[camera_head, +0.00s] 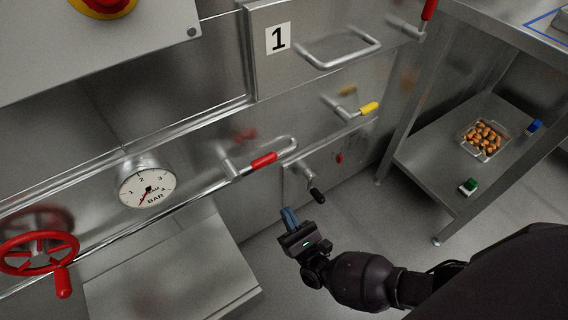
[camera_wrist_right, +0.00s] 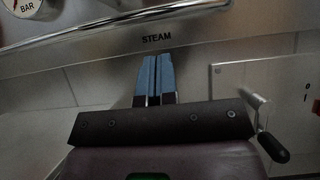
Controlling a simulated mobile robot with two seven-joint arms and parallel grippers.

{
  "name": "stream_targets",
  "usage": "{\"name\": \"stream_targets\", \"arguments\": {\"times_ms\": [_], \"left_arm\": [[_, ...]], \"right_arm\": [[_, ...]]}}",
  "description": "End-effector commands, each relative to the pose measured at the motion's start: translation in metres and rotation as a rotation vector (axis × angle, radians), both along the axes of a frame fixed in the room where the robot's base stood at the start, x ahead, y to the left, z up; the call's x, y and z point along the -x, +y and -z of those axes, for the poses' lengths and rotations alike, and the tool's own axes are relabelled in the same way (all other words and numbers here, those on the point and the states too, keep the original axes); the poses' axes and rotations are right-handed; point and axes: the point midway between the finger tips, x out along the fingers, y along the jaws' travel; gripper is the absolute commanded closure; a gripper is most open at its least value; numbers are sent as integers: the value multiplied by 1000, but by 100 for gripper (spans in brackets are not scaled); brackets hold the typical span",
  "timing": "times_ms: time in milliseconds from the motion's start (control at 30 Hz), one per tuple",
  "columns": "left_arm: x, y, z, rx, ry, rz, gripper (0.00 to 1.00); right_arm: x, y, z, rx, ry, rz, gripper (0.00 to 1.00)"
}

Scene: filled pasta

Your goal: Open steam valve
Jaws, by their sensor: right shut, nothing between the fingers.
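A valve lever with a red grip (camera_head: 263,160) sits on the metal front right of the pressure gauge in the head view. The word STEAM (camera_wrist_right: 156,38) is printed below a metal rail in the wrist view, just beyond my fingertips. Which handle the label belongs to, I cannot tell. My right gripper (camera_head: 289,217) also shows in the wrist view (camera_wrist_right: 152,78); its blue fingers are shut and empty, below and right of the red grip in the head view and apart from it. My left gripper is not in view.
A pressure gauge (camera_head: 147,187) and red handwheel (camera_head: 38,252) are at left. A yellow-grip lever (camera_head: 368,108) and black-handled crank (camera_head: 317,195) are at right. A side table's lower shelf (camera_head: 425,160) holds a food tray (camera_head: 466,146). A metal ledge (camera_head: 170,275) juts out lower left.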

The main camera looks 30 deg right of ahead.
Motion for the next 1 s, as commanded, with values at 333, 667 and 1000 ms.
{"name": "stream_targets", "arguments": {"times_ms": [333, 667, 1000], "left_arm": [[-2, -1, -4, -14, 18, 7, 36], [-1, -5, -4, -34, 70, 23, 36], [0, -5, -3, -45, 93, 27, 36]], "right_arm": [[-52, 2, -37, 0, -8, 0, 100], [-78, 2, -78, 0, -10, -1, 100], [-79, 2, -88, 1, -1, 1, 100]]}}
